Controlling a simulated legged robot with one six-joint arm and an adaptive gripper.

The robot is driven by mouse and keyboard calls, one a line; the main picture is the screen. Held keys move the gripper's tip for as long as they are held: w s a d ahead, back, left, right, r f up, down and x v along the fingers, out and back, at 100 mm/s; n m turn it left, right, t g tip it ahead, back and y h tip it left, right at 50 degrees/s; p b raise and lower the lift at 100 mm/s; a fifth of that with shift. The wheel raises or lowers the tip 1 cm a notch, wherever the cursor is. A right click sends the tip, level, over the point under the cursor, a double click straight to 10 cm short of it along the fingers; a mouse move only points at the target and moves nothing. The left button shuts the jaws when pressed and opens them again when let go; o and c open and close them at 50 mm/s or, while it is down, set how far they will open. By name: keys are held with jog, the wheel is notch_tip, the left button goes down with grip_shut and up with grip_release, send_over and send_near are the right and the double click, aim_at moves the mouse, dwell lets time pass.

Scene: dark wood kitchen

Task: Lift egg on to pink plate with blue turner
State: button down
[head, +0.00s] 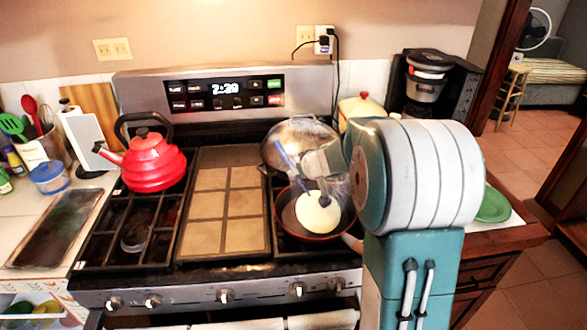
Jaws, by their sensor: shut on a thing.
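The blue turner (287,160) slants down over the front right burner, its lower end over a frying pan with a red rim (308,238). A round white shape, which looks like the egg (317,216), shows at the pan. A dark patch lies on its upper edge. Whether the egg rests in the pan or on the turner cannot be told. My gripper (312,178) is shut on the turner above the pan; its fingertips are small and blurred here. No pink plate can be made out; my arm hides part of the right counter.
A shiny metal pot (297,140) stands behind the pan. A red kettle (152,163) is on the left burner, with a flat griddle (226,205) in the middle. A green plate (494,206) lies on the right counter beside my arm. A coffee maker (428,85) stands behind.

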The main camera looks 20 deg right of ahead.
jog(key=shift+w+a+r, duration=0.1)
jog(key=shift+w+r, duration=0.1)
jog(key=shift+r, duration=1.3)
jog(key=shift+w+r, duration=0.25)
jog(key=shift+r, duration=1.2)
jog(key=shift+w+a+r, duration=0.1)
jog(key=shift+w+r, duration=0.1)
jog(key=shift+r, duration=1.45)
jog(key=shift+s, duration=0.1)
